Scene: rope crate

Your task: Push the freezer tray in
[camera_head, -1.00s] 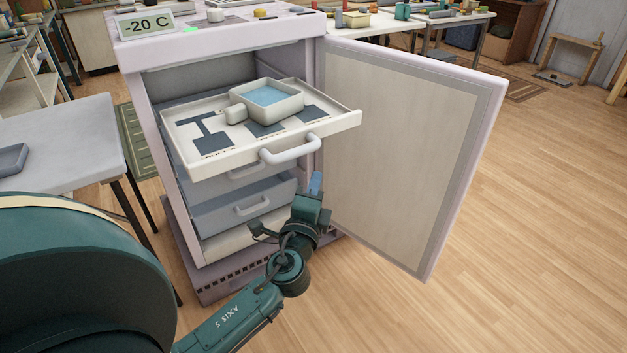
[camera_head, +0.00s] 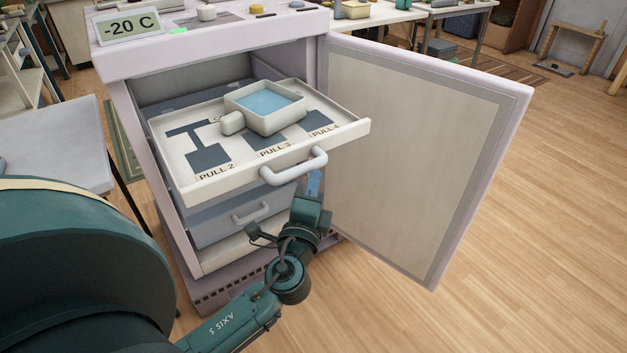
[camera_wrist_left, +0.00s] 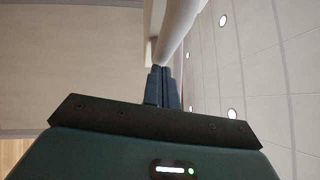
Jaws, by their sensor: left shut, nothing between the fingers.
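The freezer tray (camera_head: 346,136) is white and stands pulled out of the freezer's upper part, with a white bar handle (camera_head: 292,171) on its front. On it sits an open white tub (camera_head: 290,117) with a blue surface inside. My left gripper (camera_head: 314,183) is shut and empty, pointing up just below the handle's right end. In the left wrist view the shut fingers (camera_wrist_left: 162,86) end close to a pale rounded bar (camera_wrist_left: 178,28), which looks like the handle. I cannot tell whether they touch. My right gripper is out of view.
The freezer door (camera_head: 425,150) stands wide open on the right. A lower drawer (camera_head: 240,222) sits inside the cabinet beneath the tray. A grey table (camera_head: 55,145) stands on the left. The wooden floor (camera_head: 545,215) right of the door is clear.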

